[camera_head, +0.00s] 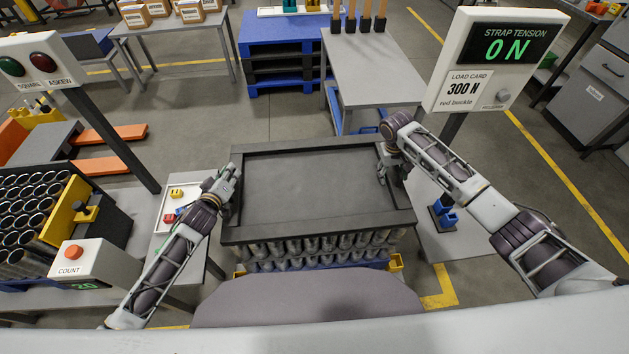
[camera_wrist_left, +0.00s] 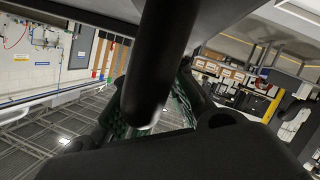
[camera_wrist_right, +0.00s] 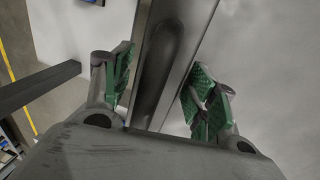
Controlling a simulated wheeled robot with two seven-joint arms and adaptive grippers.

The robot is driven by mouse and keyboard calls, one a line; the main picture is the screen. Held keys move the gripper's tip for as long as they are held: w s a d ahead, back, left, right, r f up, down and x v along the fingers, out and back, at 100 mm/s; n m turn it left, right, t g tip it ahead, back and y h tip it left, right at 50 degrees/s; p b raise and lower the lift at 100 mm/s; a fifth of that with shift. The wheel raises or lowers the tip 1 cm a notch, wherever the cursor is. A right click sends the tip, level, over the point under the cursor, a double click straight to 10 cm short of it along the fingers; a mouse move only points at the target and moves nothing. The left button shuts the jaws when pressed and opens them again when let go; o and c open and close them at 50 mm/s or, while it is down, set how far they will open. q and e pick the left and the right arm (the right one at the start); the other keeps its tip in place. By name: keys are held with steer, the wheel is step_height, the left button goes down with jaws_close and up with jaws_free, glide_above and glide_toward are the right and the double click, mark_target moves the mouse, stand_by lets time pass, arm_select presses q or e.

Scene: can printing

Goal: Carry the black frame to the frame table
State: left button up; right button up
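The black frame (camera_head: 318,230), a rectangular rim around a dark grey panel (camera_head: 310,188), lies level on top of packed silver cans in front of me. My left gripper (camera_head: 226,184) is at its left side; in the left wrist view a dark rounded bar crosses between the green-padded fingers (camera_wrist_left: 154,110), and the contact is hidden. My right gripper (camera_head: 388,170) is at its right side. In the right wrist view its green-padded fingers (camera_wrist_right: 160,90) stand apart on both sides of a dark bar, with visible gaps. I cannot tell which table is the frame table.
Silver cans (camera_head: 335,243) stand beneath the frame. A grey table (camera_head: 372,75) with upright wooden-coloured posts stands behind it, beside a blue pallet stack (camera_head: 280,38). The strap tension display (camera_head: 495,60) stands at right. A COUNT box (camera_head: 95,270) and tube rack are at left.

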arm_select(q)
jaws_close()
arm_select(e)
jaws_close()
arm_select(q)
steer(key=shift+w, duration=0.1)
arm_select(e)
steer(key=shift+w+r, duration=0.1)
arm_select(q)
steer(key=shift+r, duration=0.25)
arm_select(e)
steer(key=shift+r, duration=0.2)
